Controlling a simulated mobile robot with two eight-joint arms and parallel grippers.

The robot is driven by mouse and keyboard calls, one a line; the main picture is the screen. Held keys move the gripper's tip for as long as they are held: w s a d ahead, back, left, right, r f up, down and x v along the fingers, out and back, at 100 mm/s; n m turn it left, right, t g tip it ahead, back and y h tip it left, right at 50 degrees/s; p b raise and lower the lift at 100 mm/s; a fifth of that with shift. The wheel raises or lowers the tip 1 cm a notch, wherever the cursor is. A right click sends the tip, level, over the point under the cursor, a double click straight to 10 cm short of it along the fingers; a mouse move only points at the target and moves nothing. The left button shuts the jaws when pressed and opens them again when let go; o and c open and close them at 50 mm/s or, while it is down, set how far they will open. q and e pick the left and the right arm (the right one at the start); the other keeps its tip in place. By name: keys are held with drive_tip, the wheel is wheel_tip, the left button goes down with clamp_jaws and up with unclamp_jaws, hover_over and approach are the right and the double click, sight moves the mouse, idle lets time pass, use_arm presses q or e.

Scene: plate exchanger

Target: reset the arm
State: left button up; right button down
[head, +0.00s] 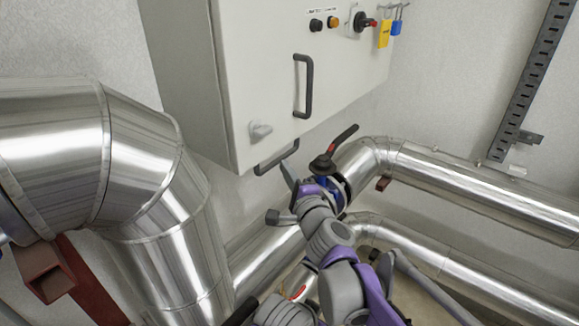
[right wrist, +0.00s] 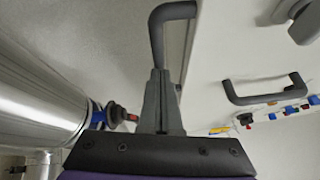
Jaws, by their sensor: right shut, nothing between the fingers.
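My right gripper (head: 289,172) is in the middle of the head view, its arm coming up from the bottom. It is just below the bottom edge of the white cabinet, close to the cabinet's lower dark handle (head: 277,156). In the right wrist view my right gripper (right wrist: 158,78) has its two grey fingers together with nothing between them. The lower handle (right wrist: 172,11) rises behind the fingertips there; whether they touch it I cannot tell. My left gripper is not in view.
A white cabinet (head: 235,80) with a door handle (head: 308,85) hangs above. Large silver pipes lie at left (head: 140,150) and right (head: 480,190). A yellow padlock (head: 384,35) hangs at the cabinet's upper right.

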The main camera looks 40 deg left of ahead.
drive_tip(key=v, duration=0.9)
drive_tip(key=shift+w+d+b, duration=0.25)
drive_tip(key=shift+d+b, duration=0.15)
drive_tip(key=shift+d, duration=0.1)
